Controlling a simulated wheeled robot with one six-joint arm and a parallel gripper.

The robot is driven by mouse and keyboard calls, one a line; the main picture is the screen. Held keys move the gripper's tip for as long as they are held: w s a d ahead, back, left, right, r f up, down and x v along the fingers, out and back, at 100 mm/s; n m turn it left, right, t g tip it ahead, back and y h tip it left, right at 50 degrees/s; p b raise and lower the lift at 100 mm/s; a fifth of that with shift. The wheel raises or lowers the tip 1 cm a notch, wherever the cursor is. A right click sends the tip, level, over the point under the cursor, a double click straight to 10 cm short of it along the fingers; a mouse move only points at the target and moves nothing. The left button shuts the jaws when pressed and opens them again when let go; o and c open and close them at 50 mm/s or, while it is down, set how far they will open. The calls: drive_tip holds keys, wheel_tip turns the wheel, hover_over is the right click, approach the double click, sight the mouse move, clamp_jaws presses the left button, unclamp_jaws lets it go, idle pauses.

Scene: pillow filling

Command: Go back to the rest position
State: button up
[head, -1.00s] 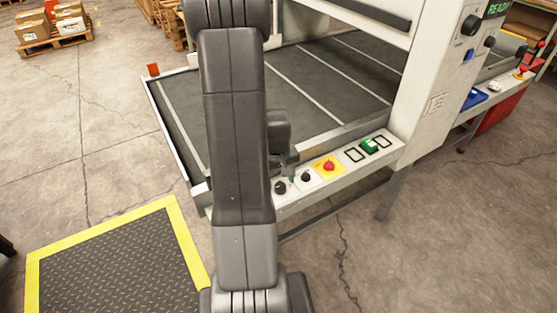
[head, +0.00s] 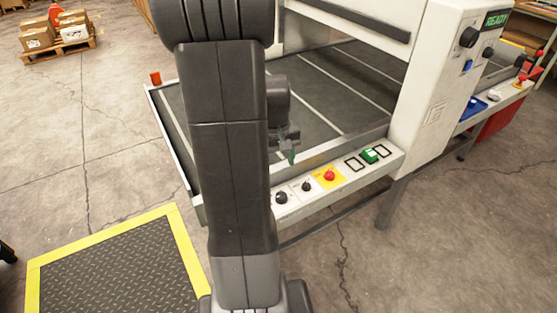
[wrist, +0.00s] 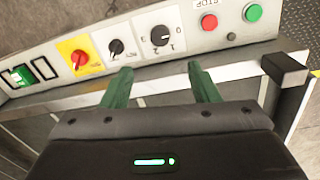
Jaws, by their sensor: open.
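My gripper (wrist: 158,88) is open and empty in the wrist view, its two green fingers spread apart. They lie in front of the machine's control panel (wrist: 285,52), near a black rotary knob (wrist: 160,36) and a smaller black knob (wrist: 116,47). In the head view my gripper (head: 291,155) is partly hidden behind my arm, above the front edge of the machine's bed (head: 340,105). I cannot tell its exact height over the panel.
A white machine housing (head: 430,90) stands at the right. A yellow-edged black mat (head: 120,270) lies at the lower left. Boxes on a pallet (head: 58,40) stand far back.

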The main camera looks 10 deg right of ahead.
sight(281, 196)
drive_tip(key=f, duration=0.4)
drive_tip(key=f+b, duration=0.1)
drive_tip(key=f, duration=0.9)
drive_tip(key=shift+d, duration=0.4)
drive_tip(key=shift+r, duration=0.15)
